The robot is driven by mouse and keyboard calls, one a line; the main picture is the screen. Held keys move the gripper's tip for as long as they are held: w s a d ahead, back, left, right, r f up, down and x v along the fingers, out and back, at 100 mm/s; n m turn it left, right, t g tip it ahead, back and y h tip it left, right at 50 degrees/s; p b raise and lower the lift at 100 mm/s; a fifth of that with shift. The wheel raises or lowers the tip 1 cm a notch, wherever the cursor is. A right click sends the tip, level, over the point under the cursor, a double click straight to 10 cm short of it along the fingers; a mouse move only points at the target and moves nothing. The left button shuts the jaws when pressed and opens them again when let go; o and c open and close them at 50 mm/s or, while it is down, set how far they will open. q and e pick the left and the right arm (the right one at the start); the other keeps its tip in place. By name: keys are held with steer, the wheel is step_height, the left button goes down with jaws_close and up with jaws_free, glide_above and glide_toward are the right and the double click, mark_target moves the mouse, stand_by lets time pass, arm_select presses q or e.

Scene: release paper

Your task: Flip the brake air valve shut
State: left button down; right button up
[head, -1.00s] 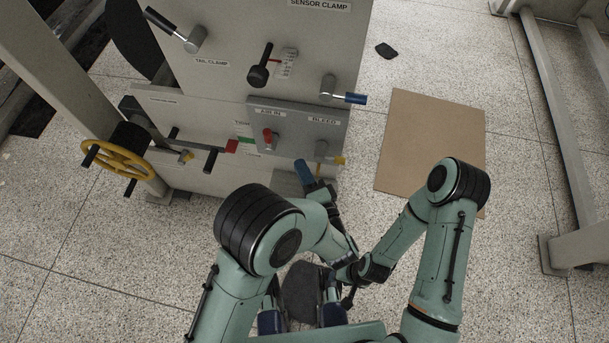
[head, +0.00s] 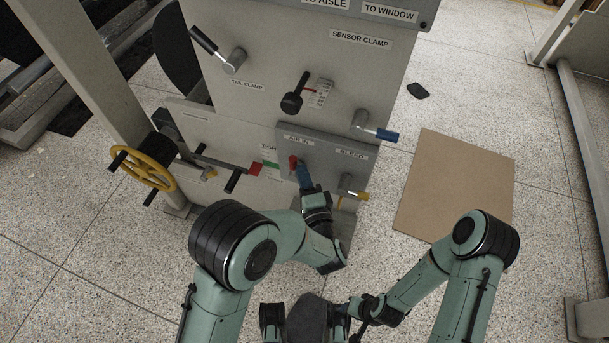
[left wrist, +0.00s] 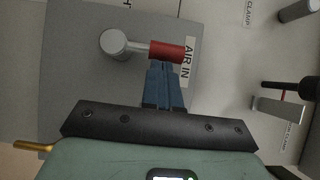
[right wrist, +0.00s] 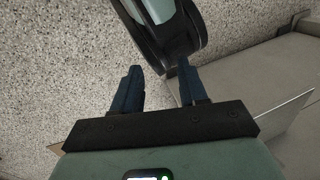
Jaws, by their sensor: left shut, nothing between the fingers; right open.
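The AIR IN valve has a red-gripped lever (head: 293,162) on the grey lower panel (head: 325,149). In the left wrist view its red grip (left wrist: 168,51) extends right from a round grey pivot (left wrist: 113,44), beside the AIR IN label. My left gripper (head: 302,170) is shut and empty, its blue fingertips at the red grip. In the left wrist view the fingertips (left wrist: 163,66) meet the grip's lower edge; I cannot tell whether they touch. My right gripper (right wrist: 159,68) is open and empty, low above the floor, away from the panel.
The yellow-tipped BLEED lever (head: 354,191) is just right of my left gripper. A blue-tipped sensor clamp lever (head: 377,131) and a black-knobbed lever (head: 294,101) are above. A yellow handwheel (head: 144,169) stands left. A brown board (head: 457,182) lies on the floor, right.

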mark_target(291, 165)
arm_select(q)
steer(key=a+n+p, duration=0.1)
steer(key=p, duration=0.1)
steer(key=r+n+g+p, duration=0.1)
steer(key=p, duration=0.1)
steer(key=a+n+g+h+p, duration=0.1)
steer(key=p, duration=0.1)
steer(key=shift+w+a+r+n, duration=0.25)
steer(key=shift+w+a+n, duration=0.05)
steer(key=shift+w, duration=0.1)
arm_select(e)
steer(key=s+a+r+g+p, duration=0.2)
steer(key=s+r, duration=0.4)
steer(key=r, duration=0.2)
arm_select(q)
steer(key=w+a+f+n+g+h+b, duration=0.2)
steer(key=a+f+n+g+h+b, duration=0.1)
steer(key=a+n+h+b, duration=0.3)
steer(key=shift+f+n+g+h, duration=0.3)
steer(key=shift+n+g+h, duration=0.2)
steer(key=shift+g, duration=0.2)
arm_select(e)
steer(key=w+f+t, duration=0.1)
steer(key=w+f, duration=0.2)
steer(key=f, duration=0.3)
steer(key=shift+w+d, duration=0.15)
steer(key=shift+d, duration=0.25)
arm_select(q)
steer(key=shift+a, duration=0.15)
